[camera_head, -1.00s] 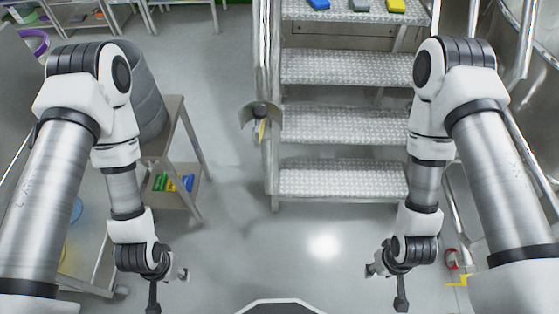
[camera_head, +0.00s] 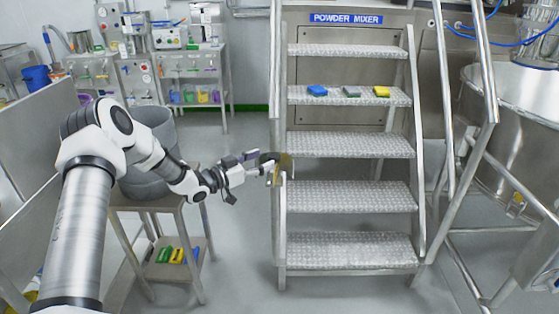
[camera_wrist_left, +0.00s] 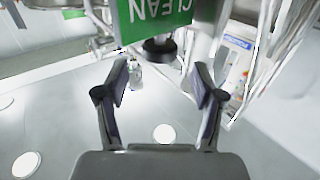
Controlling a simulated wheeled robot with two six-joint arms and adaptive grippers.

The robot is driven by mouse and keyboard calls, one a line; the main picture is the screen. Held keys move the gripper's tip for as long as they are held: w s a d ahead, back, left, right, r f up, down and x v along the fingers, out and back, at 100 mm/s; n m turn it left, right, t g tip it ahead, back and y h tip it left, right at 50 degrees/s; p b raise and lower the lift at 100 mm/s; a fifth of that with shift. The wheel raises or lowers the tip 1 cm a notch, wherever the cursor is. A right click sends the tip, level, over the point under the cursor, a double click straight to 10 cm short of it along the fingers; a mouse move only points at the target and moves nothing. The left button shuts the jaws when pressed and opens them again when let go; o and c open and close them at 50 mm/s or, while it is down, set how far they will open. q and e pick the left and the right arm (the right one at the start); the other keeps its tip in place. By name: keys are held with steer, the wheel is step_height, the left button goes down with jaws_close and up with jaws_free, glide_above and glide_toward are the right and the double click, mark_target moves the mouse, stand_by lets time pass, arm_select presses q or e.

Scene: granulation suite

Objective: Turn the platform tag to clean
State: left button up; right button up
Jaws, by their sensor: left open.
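The platform tag (camera_head: 285,166) is at the left post of the metal steps, seen nearly edge-on with a yellowish-brown face in the head view. In the left wrist view a green panel of the tag (camera_wrist_left: 155,18) with white letters reading CLEAN fills the top centre; its upper part is cut off. A dark round knob (camera_wrist_left: 160,49) sits just below this panel. My left gripper (camera_head: 264,165) reaches from the left, close to the tag. In the wrist view its two fingers (camera_wrist_left: 162,78) are spread with nothing between them, the knob just beyond. My right gripper is out of view.
The metal steps (camera_head: 350,196) stand just right of my left gripper, with blue, grey and yellow blocks on one tread. A side table (camera_head: 160,203) with a grey drum (camera_head: 153,130) stands under my left arm. Floor is clear between table and steps.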

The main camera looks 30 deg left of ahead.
mark_target(269, 159)
arm_select(q)
steer(key=x, duration=0.5)
steer(key=shift+w+f, duration=0.1)
steer(key=shift+f, duration=0.15)
steer(key=shift+r, duration=0.1)
steer(key=c, duration=1.2)
steer(key=shift+o, duration=0.2)
